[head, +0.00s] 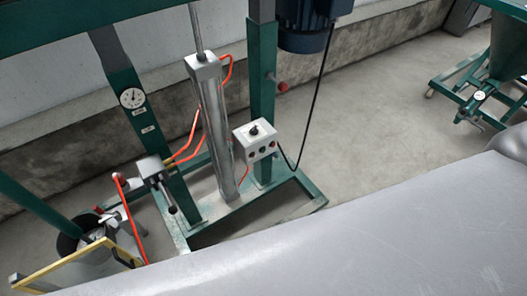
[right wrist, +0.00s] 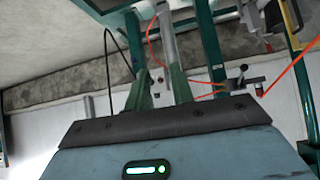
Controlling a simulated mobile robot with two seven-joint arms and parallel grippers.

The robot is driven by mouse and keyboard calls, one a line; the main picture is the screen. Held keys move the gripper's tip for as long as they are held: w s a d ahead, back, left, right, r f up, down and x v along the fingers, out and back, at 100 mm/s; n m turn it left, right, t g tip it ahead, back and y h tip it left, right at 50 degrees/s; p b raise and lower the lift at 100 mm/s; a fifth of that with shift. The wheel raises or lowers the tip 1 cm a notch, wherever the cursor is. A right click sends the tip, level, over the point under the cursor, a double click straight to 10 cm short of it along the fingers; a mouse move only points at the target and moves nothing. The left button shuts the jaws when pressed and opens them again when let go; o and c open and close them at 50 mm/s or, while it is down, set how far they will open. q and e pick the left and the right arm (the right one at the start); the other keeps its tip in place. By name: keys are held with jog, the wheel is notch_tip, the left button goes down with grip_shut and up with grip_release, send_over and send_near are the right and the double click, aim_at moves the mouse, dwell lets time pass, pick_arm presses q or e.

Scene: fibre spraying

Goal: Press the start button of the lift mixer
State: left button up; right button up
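The lift mixer is a green frame (head: 262,90) with an upright silver cylinder (head: 216,125). A grey control box (head: 255,140) is fixed beside the cylinder, with a black knob on top and small red and green buttons on its front. Which button is start I cannot read. In the right wrist view the scene is upside down, and a pale box at the top edge (right wrist: 147,8) looks like the control box. My right gripper (right wrist: 160,77) has its two fingers apart with nothing held between them, clear of the box. My left gripper is out of view.
A blue motor (head: 308,22) hangs at the top, with a black cable. A red knob (head: 282,87) sticks out of the post. Orange hoses and a valve (head: 152,170) are at left. A green wheeled stand (head: 475,95) is far right. Floor (head: 370,110) between is bare.

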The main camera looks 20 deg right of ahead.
grip_shut()
dwell(1.4)
